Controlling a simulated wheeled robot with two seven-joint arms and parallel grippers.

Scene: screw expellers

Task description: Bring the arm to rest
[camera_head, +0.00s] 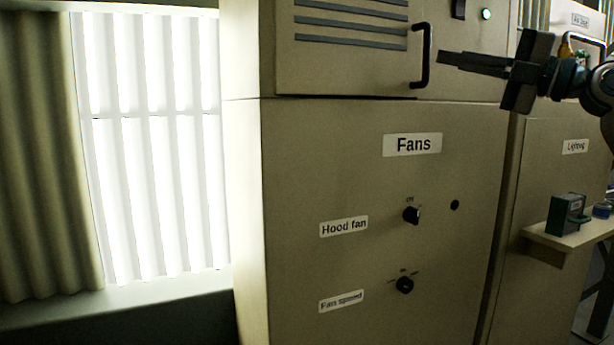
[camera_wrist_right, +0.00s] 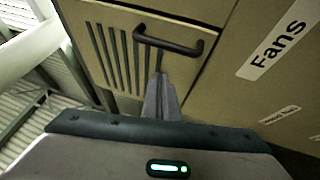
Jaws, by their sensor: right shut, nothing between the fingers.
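My right gripper (camera_head: 440,58) comes in from the right in the head view, at the height of the cabinet's upper section. Its fingers are together and empty. They point left, toward the black bar handle (camera_head: 423,56) on the upper panel. In the right wrist view the closed fingers (camera_wrist_right: 161,98) show below the handle (camera_wrist_right: 168,42). I cannot tell for sure whether they touch it. My left gripper is in neither view.
The beige cabinet (camera_head: 350,250) has a "Fans" label (camera_head: 412,144), a hood fan knob (camera_head: 411,215) and a fan speed knob (camera_head: 404,285). A small shelf (camera_head: 570,238) at right holds a green box (camera_head: 567,214). A bright window (camera_head: 155,150) is at left.

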